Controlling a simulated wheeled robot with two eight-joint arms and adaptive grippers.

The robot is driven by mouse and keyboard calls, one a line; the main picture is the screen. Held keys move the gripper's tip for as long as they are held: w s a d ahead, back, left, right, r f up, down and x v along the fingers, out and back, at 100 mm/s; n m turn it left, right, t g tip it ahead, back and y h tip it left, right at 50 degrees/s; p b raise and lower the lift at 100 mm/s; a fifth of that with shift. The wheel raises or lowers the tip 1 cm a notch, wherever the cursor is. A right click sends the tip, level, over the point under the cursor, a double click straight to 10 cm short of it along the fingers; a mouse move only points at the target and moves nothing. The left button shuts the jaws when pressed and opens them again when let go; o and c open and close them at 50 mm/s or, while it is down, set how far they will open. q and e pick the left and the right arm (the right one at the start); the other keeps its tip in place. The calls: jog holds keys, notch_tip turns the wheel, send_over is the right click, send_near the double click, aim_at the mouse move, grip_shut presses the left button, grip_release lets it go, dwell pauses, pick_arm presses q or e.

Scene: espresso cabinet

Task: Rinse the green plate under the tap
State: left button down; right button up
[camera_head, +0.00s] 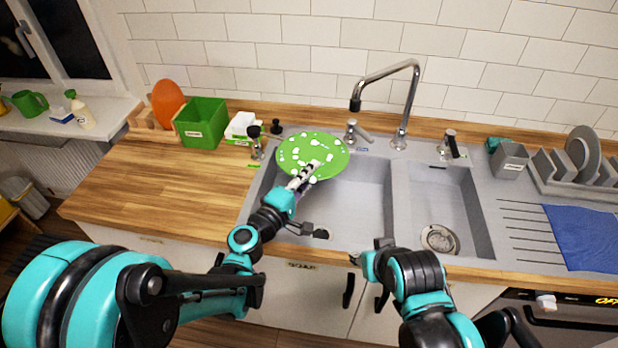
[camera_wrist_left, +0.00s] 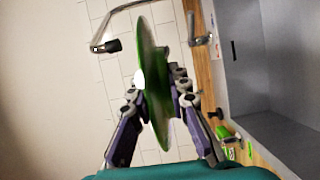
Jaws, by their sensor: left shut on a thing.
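The green plate (camera_head: 327,150) has several white spots on its face. It is held above the left part of the large left sink basin (camera_head: 352,205). My left gripper (camera_head: 304,180) is shut on the plate's near edge. In the left wrist view the plate (camera_wrist_left: 143,50) stands edge-on between the two fingers (camera_wrist_left: 155,98). The chrome tap (camera_head: 401,125) stands behind the sink; its dark spout end (camera_head: 355,104) is to the right of the plate and higher in the picture. No water stream shows. My right gripper (camera_head: 368,264) is near the front counter edge; its finger opening is unclear.
A smaller right basin (camera_head: 437,200) with a drain is empty. Handles (camera_head: 355,131) and (camera_head: 450,143) flank the tap. A green box (camera_head: 201,123) stands left on the wooden counter. A dish rack (camera_head: 585,165) and blue cloth (camera_head: 580,236) are at right.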

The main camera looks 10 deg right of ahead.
aim_at(323, 157)
pick_arm(q)
jog(key=w+d, duration=0.1)
jog(key=w, duration=0.1)
jog(key=w+d+f, duration=0.1)
jog(key=w+d, duration=0.1)
jog(key=w, duration=0.1)
jog(key=w+d+f+b, duration=0.1)
jog(key=w, duration=0.1)
jog(key=shift+w+d, duration=0.15)
jog(key=shift+w, duration=0.2)
jog(key=shift+x, duration=1.2)
jog(key=shift+w+f, duration=0.1)
jog(key=shift+w, duration=0.05)
